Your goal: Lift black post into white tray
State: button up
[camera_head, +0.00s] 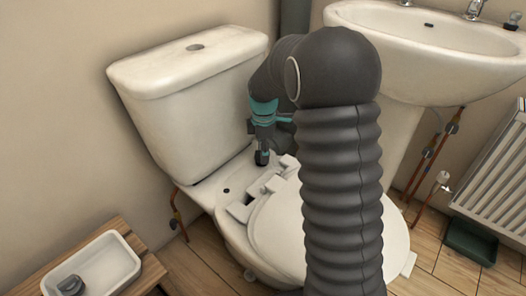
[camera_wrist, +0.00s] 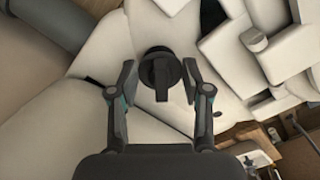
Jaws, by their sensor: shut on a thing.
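The black post (camera_wrist: 161,72) has a round dark base with a narrow upright tab, and sits between my fingertips in the wrist view. My gripper (camera_wrist: 160,84) is closed about it from both sides. In the head view my gripper (camera_head: 263,148) points down over the toilet's back ledge, with the dark post (camera_head: 262,158) at its tip. I cannot tell whether the post touches the ledge. The white tray (camera_head: 127,254) is at the lower left, well away from my gripper, with a grey round piece (camera_head: 71,286) in it.
The toilet's cistern (camera_head: 190,90) stands close behind and left of my gripper. The raised seat hinges (camera_head: 245,208) and closed lid (camera_head: 275,235) lie in front. A wooden bench (camera_head: 152,272) bears the tray. A basin (camera_head: 430,50) is at the upper right.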

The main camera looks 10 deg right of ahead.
jog(key=shift+r, duration=0.3)
jog(key=shift+c, duration=0.9)
jog(key=shift+r+p, duration=0.25)
jog(key=shift+p, duration=0.1)
jog(key=shift+r+p, duration=1)
jog(key=shift+r, duration=0.2)
jog(key=shift+s+d+r+p, duration=0.4)
jog(key=shift+s+d+r, duration=0.2)
jog(key=shift+s+r, duration=0.25)
jog(key=shift+s+d+r+p, duration=0.45)
jog(key=shift+s+d+r, duration=0.1)
jog(key=shift+s+r, duration=0.25)
jog(key=shift+s+d+r+p, duration=0.4)
jog(key=shift+s+d+r, duration=0.2)
jog(key=shift+s+r, duration=0.2)
grip_shut()
